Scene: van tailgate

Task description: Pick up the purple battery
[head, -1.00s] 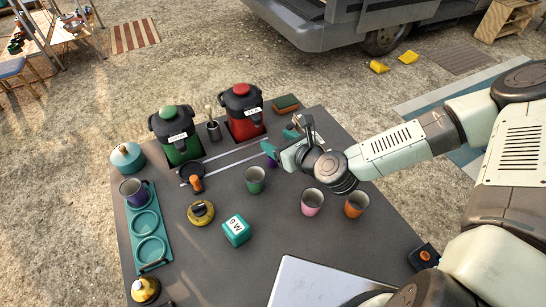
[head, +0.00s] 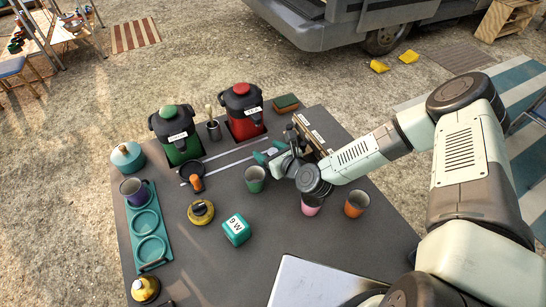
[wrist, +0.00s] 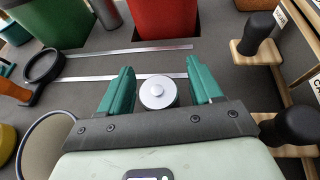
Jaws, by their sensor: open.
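My gripper (head: 270,151) is low over the dark table, in front of the red dispenser. In the wrist view my gripper (wrist: 160,85) has its two teal fingers apart. Between them is a round silver top with a small raised nub, which looks like the end of the upright battery (wrist: 158,91). A gap shows on both sides of it, so the fingers do not hold it. Its purple side does not show in the wrist view. In the head view my gripper hides it.
A green cup (head: 255,178) stands close beside my gripper. A wooden rack (wrist: 262,55) with black knobs is close on the right. The red dispenser (head: 243,110) stands behind. A pink cup (head: 311,204) and an orange cup (head: 356,203) are under the arm.

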